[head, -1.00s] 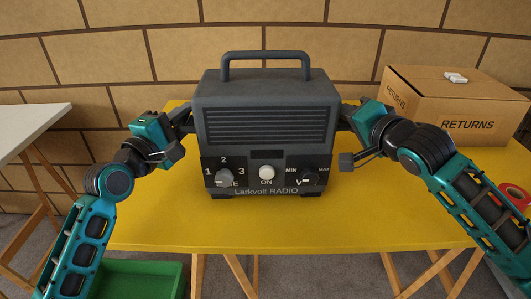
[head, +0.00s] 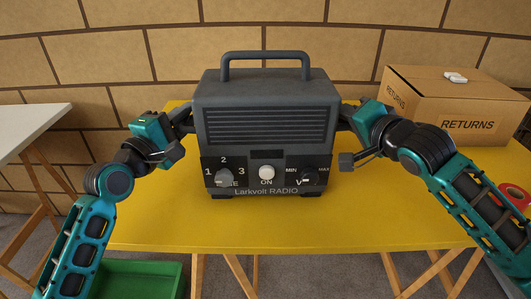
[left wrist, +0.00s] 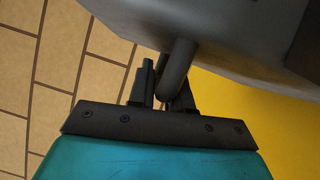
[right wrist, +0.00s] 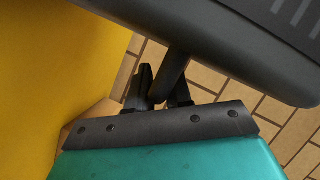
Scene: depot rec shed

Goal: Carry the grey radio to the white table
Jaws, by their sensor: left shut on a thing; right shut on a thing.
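The grey radio (head: 265,125) is upright over the yellow table (head: 160,215), with its knobs facing me and a top handle. I cannot tell whether its feet touch the tabletop. My left gripper (head: 188,118) is shut on a bar on the radio's left side; the left wrist view shows that bar (left wrist: 177,65) between the fingers. My right gripper (head: 345,117) is shut on the matching bar on the right side, which the right wrist view also shows (right wrist: 175,75). The white table (head: 28,128) stands at the far left, only partly in view, its visible top bare.
A cardboard RETURNS box (head: 460,110) with a small white item (head: 455,77) on top stands at the back right of the yellow table. A red roll (head: 515,195) is at the right edge. A green bin (head: 140,280) is low at the front left. A brick wall is behind.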

